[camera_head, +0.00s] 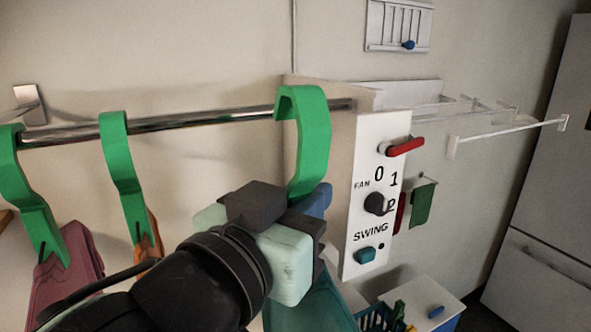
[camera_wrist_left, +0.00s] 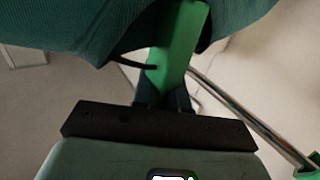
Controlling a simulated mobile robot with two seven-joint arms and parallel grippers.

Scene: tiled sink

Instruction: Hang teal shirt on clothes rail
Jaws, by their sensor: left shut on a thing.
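The teal shirt (camera_head: 310,305) hangs below my left gripper (camera_head: 307,208) in the head view, largely hidden by my arm. In the wrist view its dark teal cloth (camera_wrist_left: 80,25) fills the top. My left gripper is shut on the stem of the shirt's green hanger (camera_head: 313,140), which also shows in the wrist view (camera_wrist_left: 178,50). The hanger's hook is up at the clothes rail (camera_head: 200,118), overlapping its right part. I cannot tell whether the rail bears it. My right gripper is in neither view.
Two other green hangers (camera_head: 120,165) (camera_head: 30,195) hang on the rail to the left, with orange (camera_head: 153,240) and maroon (camera_head: 72,265) clothes. A white fan control panel (camera_head: 365,225) stands just right of the held hanger. The rail between the hangers is bare.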

